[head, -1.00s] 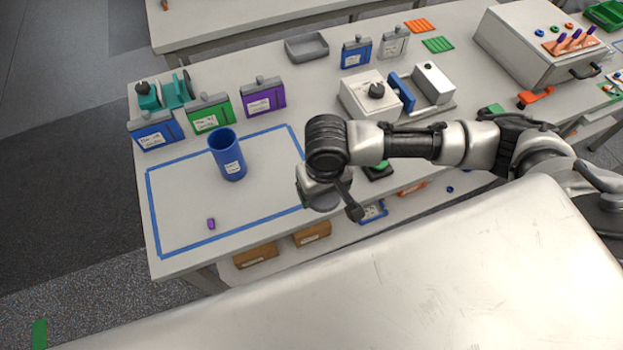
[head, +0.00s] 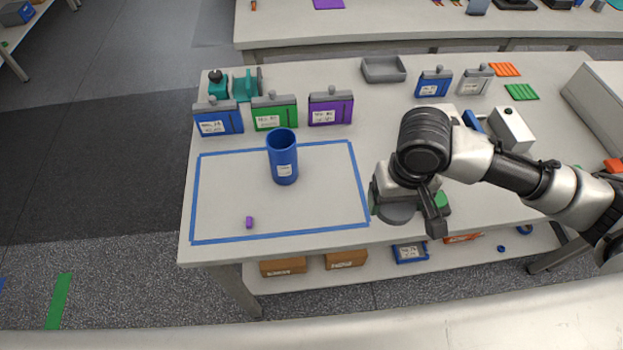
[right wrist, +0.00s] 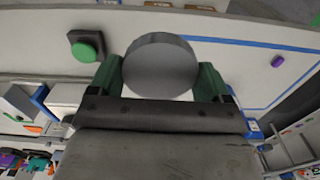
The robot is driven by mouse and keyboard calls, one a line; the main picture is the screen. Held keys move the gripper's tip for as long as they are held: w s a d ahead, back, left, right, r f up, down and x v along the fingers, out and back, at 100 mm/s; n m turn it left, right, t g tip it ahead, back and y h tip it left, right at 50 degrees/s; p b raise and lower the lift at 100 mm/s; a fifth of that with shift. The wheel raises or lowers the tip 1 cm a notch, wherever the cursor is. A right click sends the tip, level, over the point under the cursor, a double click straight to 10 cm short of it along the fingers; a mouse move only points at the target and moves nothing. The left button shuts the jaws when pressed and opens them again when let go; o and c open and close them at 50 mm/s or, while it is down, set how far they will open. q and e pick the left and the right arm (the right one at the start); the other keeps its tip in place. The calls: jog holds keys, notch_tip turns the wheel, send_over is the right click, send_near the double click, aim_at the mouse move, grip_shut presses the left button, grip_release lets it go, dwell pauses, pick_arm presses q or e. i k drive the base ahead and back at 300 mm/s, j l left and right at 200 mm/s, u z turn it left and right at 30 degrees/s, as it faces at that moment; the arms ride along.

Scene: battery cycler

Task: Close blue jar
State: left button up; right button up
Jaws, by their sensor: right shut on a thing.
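The blue jar (head: 284,165) is an upright open cylinder with a white label, in the head view. It stands inside the blue-taped rectangle (head: 205,241) near its far side, with no lid on it. My right gripper (right wrist: 160,75) is shut on a grey round lid (right wrist: 160,62), held between its two green fingers in the right wrist view. In the head view the grey lid (head: 396,214) shows under the right gripper, just right of the taped rectangle and apart from the jar. My left gripper is not in view.
A small purple piece (head: 250,222) lies inside the taped area. Blue (head: 217,121), green (head: 274,114) and purple (head: 331,109) labelled containers line up behind it. A green button (right wrist: 85,48) is near the gripper. The taped area is otherwise clear.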

aim_at(282, 143)
jog(key=i+l, duration=0.1)
jog(key=l, duration=0.3)
jog(key=i+l, duration=0.1)
jog(key=l, duration=0.3)
jog(key=i+l, duration=0.15)
jog(key=l, duration=0.2)
jog(key=i+l, duration=0.1)
jog(key=l, duration=0.3)
jog(key=u, duration=1.25)
